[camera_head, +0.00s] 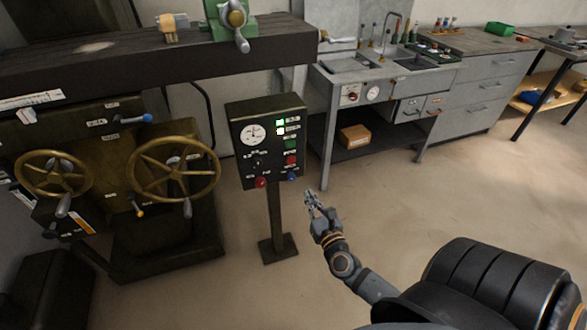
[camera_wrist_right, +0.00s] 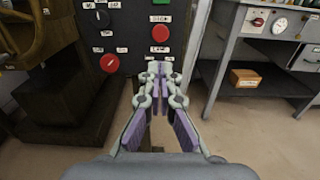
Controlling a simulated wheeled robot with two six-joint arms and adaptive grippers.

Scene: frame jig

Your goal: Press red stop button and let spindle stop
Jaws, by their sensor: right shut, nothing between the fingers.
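The dark control panel (camera_head: 236,120) stands on a post in the middle of the head view. A red button (camera_head: 291,160) sits on its right side below a green button (camera_head: 291,143); the same red button (camera_wrist_right: 160,33) shows beyond my fingertips in the wrist view. A second red control (camera_head: 261,182) is at the panel's lower left and also shows in the wrist view (camera_wrist_right: 110,63). The labels are too small to read. My right gripper (camera_head: 311,196) is shut and empty, in front of the panel's lower right and apart from it. My left gripper is not in view.
A lathe-like machine with brass handwheels (camera_head: 173,168) stands left of the panel. A grey workbench (camera_head: 385,95) with a cardboard box (camera_head: 354,136) on its lower shelf stands behind to the right. A green light (camera_head: 280,123) glows on the panel.

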